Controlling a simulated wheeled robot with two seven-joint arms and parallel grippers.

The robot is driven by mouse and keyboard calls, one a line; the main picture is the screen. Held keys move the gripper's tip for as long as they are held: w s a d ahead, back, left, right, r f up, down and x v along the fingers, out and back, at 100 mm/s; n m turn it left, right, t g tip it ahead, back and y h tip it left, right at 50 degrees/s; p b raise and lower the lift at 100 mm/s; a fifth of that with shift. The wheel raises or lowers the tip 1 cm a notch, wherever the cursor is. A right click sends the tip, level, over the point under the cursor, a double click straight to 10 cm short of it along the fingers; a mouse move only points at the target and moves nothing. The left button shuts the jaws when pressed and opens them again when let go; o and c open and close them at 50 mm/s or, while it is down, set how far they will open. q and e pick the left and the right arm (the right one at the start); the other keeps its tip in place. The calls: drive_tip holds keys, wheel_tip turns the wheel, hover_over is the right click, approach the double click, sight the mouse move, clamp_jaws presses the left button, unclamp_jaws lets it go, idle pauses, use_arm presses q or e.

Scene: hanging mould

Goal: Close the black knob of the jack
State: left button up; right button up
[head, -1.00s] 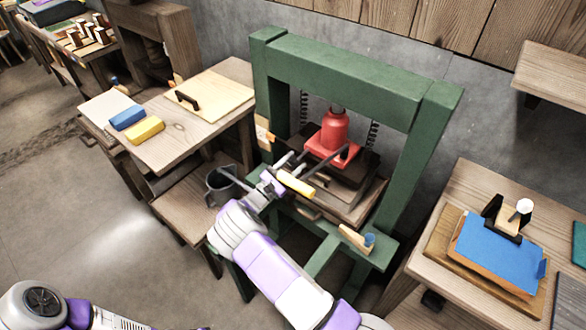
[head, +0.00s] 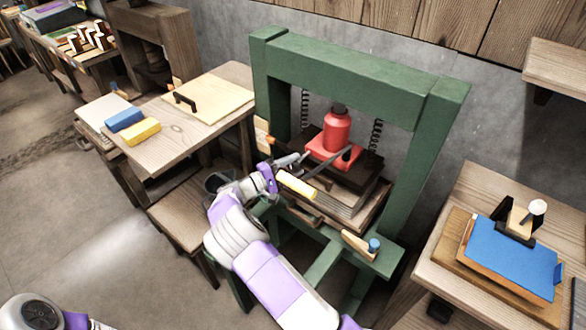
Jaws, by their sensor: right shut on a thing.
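The red jack (head: 337,132) stands upright on a dark plate inside the green press frame. Its lever slants from a black socket at the jack's right front down to a pale yellow grip (head: 297,185). My right gripper (head: 303,157) reaches in from the front left, its grey fingertips at the left front of the jack's red base, behind the yellow grip. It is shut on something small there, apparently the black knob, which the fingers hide. My left gripper is out of view; only part of my left arm shows at the bottom left.
The green frame (head: 345,77) surrounds the jack, with springs hanging either side. A small wooden tool and blue cap (head: 374,245) lie on its front ledge. Left is a table with blue and yellow blocks (head: 141,131); right, a table with a blue sheet (head: 510,256).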

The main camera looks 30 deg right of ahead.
drive_tip(key=shift+m+y, duration=0.4)
drive_tip(key=shift+m, duration=0.6)
drive_tip(key=o, duration=1)
drive_tip(key=a+p, duration=0.1)
drive_tip(key=a, duration=0.5)
drive_tip(key=shift+a, duration=0.85)
